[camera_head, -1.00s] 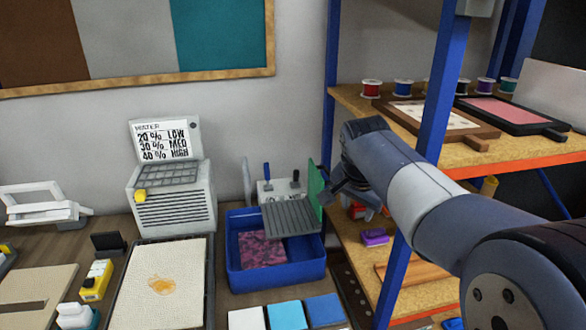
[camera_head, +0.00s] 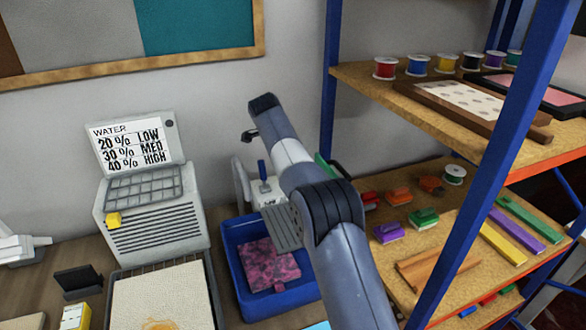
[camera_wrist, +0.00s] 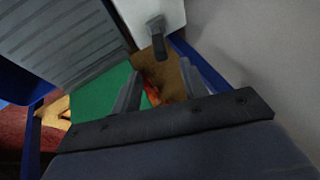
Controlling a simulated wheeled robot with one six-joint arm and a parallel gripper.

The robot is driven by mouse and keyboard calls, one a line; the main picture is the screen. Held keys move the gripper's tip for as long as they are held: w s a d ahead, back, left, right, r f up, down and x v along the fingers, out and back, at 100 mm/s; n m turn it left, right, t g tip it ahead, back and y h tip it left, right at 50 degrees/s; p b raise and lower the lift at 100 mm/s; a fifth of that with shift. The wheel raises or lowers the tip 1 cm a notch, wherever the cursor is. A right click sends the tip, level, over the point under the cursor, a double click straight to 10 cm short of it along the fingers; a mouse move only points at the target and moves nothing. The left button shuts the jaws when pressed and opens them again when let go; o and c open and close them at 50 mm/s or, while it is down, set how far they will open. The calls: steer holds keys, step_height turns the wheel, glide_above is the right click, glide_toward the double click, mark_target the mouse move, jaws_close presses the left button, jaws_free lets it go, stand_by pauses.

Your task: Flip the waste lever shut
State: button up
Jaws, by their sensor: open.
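A dark grey lever (camera_wrist: 157,35) stands out from a white box (camera_wrist: 155,14) at the top of the wrist view. My gripper (camera_wrist: 160,68) is open and empty; the lever's end lies just beyond its fingertips, roughly in line with the gap, with no clear contact. In the head view the white box (camera_head: 270,192) is partly hidden behind my arm. A blue-handled lever (camera_head: 262,169) stands upright at its left; the dark lever and my gripper's fingers are hidden there. I cannot tell from labels which lever is for waste.
A grey ribbed plate (camera_wrist: 62,40) and a green panel (camera_wrist: 100,105) lie close to my gripper. Below is a blue bin (camera_head: 232,275) with a pink patterned piece (camera_head: 266,264). A blue-framed shelf (camera_head: 490,170) stands right; a water-sign machine (camera_head: 155,232) stands left.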

steer(key=p+x, duration=0.2)
steer(key=x, duration=0.8)
steer(key=shift+w+d+f+p, duration=0.1)
steer(key=shift+d+f+p, duration=0.05)
steer(key=shift+p, duration=0.2)
jaws_close()
